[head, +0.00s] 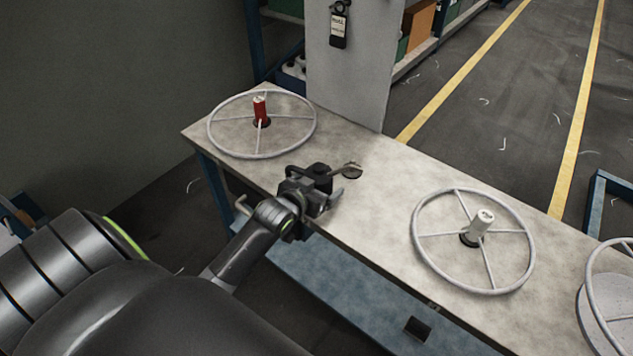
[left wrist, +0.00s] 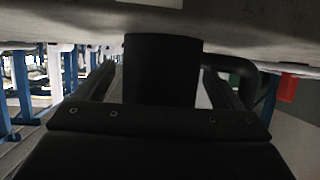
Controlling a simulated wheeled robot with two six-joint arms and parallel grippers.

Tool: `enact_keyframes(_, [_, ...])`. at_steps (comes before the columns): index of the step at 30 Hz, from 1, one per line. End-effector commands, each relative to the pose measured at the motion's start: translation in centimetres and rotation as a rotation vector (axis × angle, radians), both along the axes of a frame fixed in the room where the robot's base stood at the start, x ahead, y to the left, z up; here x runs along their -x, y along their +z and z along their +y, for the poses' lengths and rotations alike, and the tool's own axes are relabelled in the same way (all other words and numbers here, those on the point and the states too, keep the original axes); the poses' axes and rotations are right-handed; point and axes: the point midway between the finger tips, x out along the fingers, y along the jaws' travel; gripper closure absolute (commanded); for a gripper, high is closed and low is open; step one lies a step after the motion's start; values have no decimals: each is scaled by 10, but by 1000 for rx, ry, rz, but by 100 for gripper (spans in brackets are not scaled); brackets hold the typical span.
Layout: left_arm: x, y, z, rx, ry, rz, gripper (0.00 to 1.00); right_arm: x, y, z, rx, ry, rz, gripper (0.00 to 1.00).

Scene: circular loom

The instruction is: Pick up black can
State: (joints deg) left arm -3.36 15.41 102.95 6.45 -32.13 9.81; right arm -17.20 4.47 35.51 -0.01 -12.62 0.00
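The black can (head: 318,172) stands on the worktable at its near edge, partly hidden by my left gripper (head: 325,197). A thin arm-like part extends from it to the right. In the left wrist view, which appears upside down, the black can (left wrist: 163,70) is between the two fingers of my left gripper (left wrist: 160,85). Narrow gaps show between the can and the fingers, so the gripper looks open around it. A curved black part sticks out from the can's side there. My right gripper is not in view.
The table (head: 380,215) holds a wheel with a red spool (head: 260,110) at left and a wheel with a pale spool (head: 480,222) at right. A grey upright panel (head: 355,60) stands at the back edge.

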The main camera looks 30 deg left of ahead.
Motion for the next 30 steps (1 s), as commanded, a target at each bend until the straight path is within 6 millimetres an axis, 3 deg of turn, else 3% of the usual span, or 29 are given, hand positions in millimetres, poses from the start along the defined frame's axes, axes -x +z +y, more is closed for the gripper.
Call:
enact_keyframes(2, [0, 0, 0, 0, 0, 0, 20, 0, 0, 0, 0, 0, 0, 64])
enact_keyframes(13, [0, 0, 0, 0, 0, 0, 68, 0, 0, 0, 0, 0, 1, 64])
enact_keyframes(22, [0, 8, 0, -2, -2, -5, 68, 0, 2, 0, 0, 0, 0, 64])
enact_keyframes(30, [0, 60, 0, -4, -2, -8, 68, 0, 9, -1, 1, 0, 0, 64])
